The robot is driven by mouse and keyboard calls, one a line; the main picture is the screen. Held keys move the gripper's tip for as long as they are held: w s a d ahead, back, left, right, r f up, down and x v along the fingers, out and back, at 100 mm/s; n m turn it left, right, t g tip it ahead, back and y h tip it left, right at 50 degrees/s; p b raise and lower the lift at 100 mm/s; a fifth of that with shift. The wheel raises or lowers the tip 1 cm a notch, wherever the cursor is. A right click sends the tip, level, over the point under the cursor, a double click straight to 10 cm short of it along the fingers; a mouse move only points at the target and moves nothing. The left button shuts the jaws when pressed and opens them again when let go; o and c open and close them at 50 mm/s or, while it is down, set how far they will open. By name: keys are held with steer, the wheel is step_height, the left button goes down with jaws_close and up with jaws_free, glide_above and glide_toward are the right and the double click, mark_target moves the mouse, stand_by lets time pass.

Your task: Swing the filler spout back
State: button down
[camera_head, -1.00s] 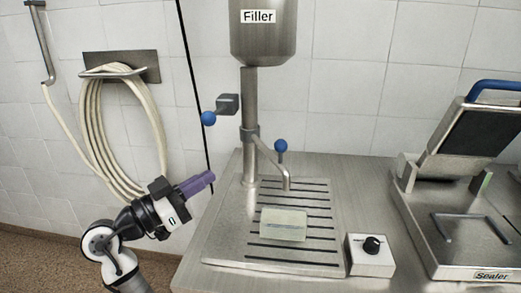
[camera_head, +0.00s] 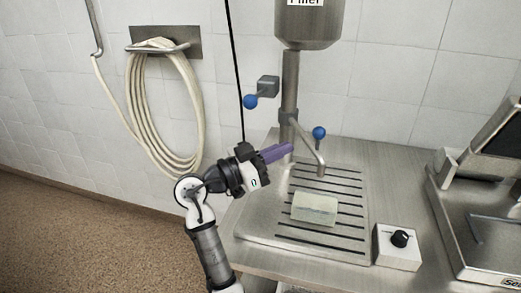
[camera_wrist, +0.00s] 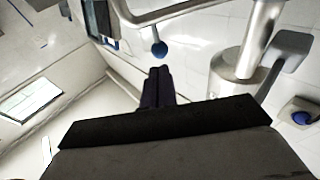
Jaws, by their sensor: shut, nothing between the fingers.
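The filler spout (camera_head: 308,146) is a thin steel tube that angles down to the right from a collar on the filler's post (camera_head: 289,85). Its outlet hangs over the slotted drip tray, and a blue ball knob (camera_head: 319,132) shows beside it. My gripper (camera_head: 289,149) has purple fingers, shut and empty. In the head view its tips appear at the post, just left of the spout; I cannot tell whether they touch. In the wrist view the dark fingers (camera_wrist: 158,76) point towards a blue ball (camera_wrist: 159,48), left of a steel post (camera_wrist: 247,45).
A pale block-shaped container (camera_head: 314,209) sits on the slotted drip tray (camera_head: 262,238). A second blue ball (camera_head: 250,101) is at a grey box (camera_head: 268,86) left of the post. A dial box (camera_head: 398,246) and the sealer (camera_head: 455,225) stand right. A coiled hose (camera_head: 137,100) hangs left.

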steer(key=p+x, duration=0.2)
steer(key=x, duration=0.3)
steer(key=shift+w+d+r, duration=0.1)
steer(key=shift+w+d, duration=0.05)
steer(key=shift+d, duration=0.15)
